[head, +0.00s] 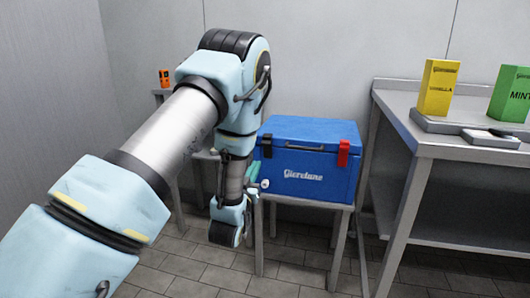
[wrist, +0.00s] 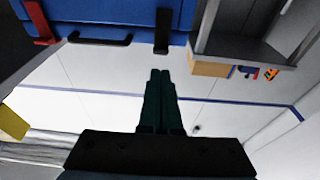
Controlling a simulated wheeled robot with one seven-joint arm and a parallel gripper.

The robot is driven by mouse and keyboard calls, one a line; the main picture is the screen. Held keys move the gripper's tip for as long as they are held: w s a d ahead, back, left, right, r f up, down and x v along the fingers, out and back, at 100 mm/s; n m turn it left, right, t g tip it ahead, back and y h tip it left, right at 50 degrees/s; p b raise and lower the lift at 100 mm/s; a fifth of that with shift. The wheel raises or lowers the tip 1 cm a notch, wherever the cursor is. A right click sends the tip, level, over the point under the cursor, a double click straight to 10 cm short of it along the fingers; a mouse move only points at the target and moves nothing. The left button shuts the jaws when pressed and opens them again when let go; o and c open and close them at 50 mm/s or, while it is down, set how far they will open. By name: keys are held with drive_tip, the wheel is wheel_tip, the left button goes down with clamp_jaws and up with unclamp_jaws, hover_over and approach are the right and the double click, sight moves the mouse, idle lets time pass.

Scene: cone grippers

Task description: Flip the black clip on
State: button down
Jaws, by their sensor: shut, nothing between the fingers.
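The blue cooler box (head: 310,172) stands on a small metal stand, its lid shut. The black clip (head: 267,146) is on the left of its front, partly beside my arm. In the wrist view, the black clip (wrist: 162,30) lies against the blue box (wrist: 120,12), and its end reaches past the box's edge. My gripper (head: 254,172) is at the front left of the box, below the black clip in the head view. In the wrist view, its dark green fingers (wrist: 160,75) are together, empty and pointing toward the clip, with a gap between. Whether the clip is latched is unclear.
A red clip (head: 343,153) is on the right of the box front, with a black handle (wrist: 100,38) between the clips. A metal table (head: 450,148) with yellow (head: 438,88) and green (head: 510,95) cartons stands at right. Floor before the stand is clear.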

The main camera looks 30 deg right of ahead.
approach(267, 139)
drive_tip(key=x, duration=0.4)
drive_tip(key=shift+w+d+f, duration=0.2)
drive_tip(key=shift+w+f, duration=0.1)
drive_tip(key=shift+w, duration=0.05)
drive_tip(key=shift+p, duration=0.3)
drive_tip(key=shift+w+d+r+g+y+p, duration=0.2)
drive_tip(key=shift+r+g+y+p, duration=0.1)
drive_tip(key=shift+r+p, duration=0.4)
drive_tip(key=shift+w+g, duration=0.15)
drive_tip(key=shift+g, duration=0.15)
drive_tip(key=shift+w+d+f, duration=0.1)
drive_tip(key=shift+w+d, duration=0.05)
drive_tip(key=shift+d, duration=0.2)
